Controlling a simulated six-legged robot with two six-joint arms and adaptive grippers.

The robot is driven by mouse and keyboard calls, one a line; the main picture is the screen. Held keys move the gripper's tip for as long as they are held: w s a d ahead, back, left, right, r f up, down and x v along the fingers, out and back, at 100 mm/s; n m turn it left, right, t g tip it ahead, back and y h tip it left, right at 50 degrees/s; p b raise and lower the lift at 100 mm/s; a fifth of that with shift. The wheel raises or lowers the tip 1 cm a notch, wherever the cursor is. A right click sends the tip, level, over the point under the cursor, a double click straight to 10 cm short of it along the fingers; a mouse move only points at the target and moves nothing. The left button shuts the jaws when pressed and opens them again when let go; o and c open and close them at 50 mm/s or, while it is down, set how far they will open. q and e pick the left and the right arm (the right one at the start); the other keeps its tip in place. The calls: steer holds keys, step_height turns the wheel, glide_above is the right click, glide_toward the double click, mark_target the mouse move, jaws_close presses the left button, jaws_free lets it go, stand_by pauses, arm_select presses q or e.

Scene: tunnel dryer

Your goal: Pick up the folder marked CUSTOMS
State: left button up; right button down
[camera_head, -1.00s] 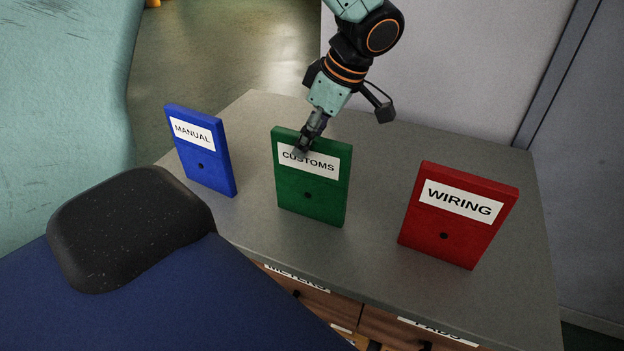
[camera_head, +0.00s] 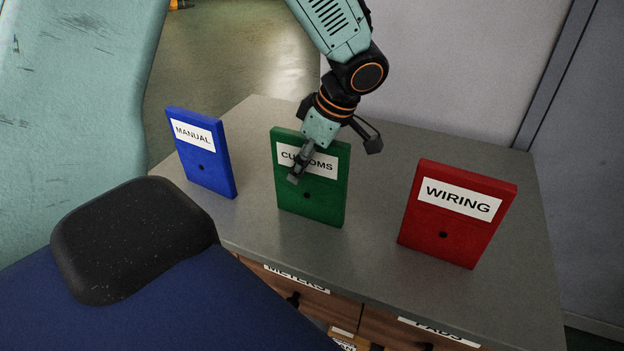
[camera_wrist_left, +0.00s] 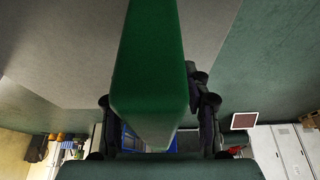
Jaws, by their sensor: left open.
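The green folder marked CUSTOMS (camera_head: 318,196) stands upright on the grey tabletop, between the blue and red folders. My left gripper (camera_head: 295,174) reaches down over it from above, and a finger shows in front of its face, covering part of the label. In the left wrist view the green folder (camera_wrist_left: 150,70) comes in between the two spread fingers of the gripper (camera_wrist_left: 157,110). The gripper is open. The finger behind the folder is hidden in the head view. I cannot tell whether either finger touches it. My right gripper is not in view.
The blue MANUAL folder (camera_head: 203,155) stands to the left and the red WIRING folder (camera_head: 455,216) to the right. A blue seat with a black pad (camera_head: 130,240) fills the lower left. Drawers (camera_head: 300,297) sit under the tabletop (camera_head: 375,255). A wall rises behind.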

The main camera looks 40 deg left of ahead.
arm_select(q)
steer(key=shift+f, duration=0.2)
steer(key=shift+a+f, duration=0.2)
steer(key=shift+a, duration=0.25)
steer(key=shift+c, duration=1.3)
steer(key=shift+d+r, duration=0.15)
steer(key=shift+d, duration=0.1)
steer(key=c, duration=0.4)
steer(key=shift+a, duration=0.1)
jaws_close()
